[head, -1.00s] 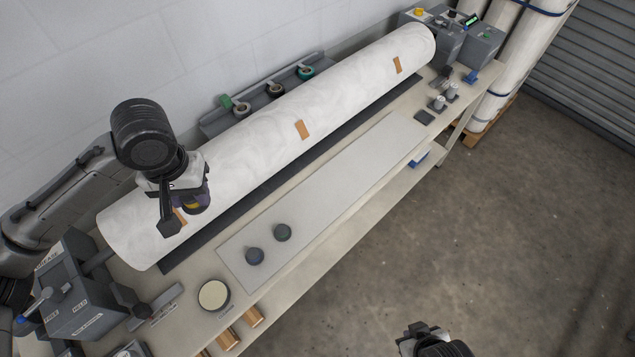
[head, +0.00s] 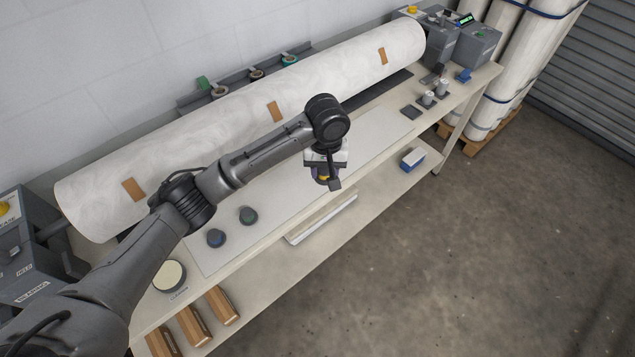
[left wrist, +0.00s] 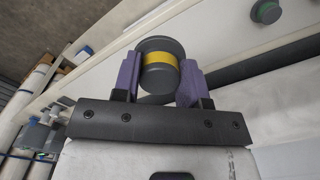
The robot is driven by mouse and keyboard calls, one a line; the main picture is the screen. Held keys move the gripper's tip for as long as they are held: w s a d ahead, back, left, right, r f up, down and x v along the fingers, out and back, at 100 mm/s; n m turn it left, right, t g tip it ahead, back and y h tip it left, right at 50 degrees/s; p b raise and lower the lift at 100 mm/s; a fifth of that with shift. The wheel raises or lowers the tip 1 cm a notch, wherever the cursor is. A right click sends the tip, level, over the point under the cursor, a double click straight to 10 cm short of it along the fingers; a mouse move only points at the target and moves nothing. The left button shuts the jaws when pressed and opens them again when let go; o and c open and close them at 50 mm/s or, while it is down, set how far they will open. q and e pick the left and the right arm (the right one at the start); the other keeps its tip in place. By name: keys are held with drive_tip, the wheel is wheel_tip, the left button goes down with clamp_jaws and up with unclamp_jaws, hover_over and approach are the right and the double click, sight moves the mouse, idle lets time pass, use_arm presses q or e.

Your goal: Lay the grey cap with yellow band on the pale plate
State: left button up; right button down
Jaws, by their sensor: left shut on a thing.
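My left gripper (head: 326,182) is shut on the grey cap with yellow band, and it hangs over the pale plate (head: 378,143), around the plate's middle. In the left wrist view the cap (left wrist: 160,78) sits between the two purple fingers, its yellow band facing the camera. In the head view the cap is mostly hidden by the gripper. I cannot tell the exact gap between cap and plate. The pale plate is a long flat sheet on the table. My right gripper is out of view.
A cap with a blue tint (head: 216,238) and a green-topped cap (head: 248,215) stand on the plate's near left part. A long white roll (head: 240,120) lies behind. A round cream-topped disc (head: 169,276) is at the left. The plate's far right part is clear.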

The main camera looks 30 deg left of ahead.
use_arm(q)
wheel_tip(320, 180, down, 8)
drive_tip(key=a+r+n+b, duration=0.1)
drive_tip(key=a+n+b, duration=0.1)
drive_tip(key=a, duration=0.1)
hover_over(288, 191)
wheel_tip(288, 191, down, 7)
drive_tip(key=shift+a+r+b, duration=0.1)
drive_tip(key=shift+b, duration=0.25)
drive_tip(key=shift+f+b, duration=0.3)
drive_tip(key=shift+f, duration=1.75)
drive_tip(key=shift+f, duration=0.1)
drive_tip(key=o, duration=1)
drive_tip(key=shift+f, duration=0.1)
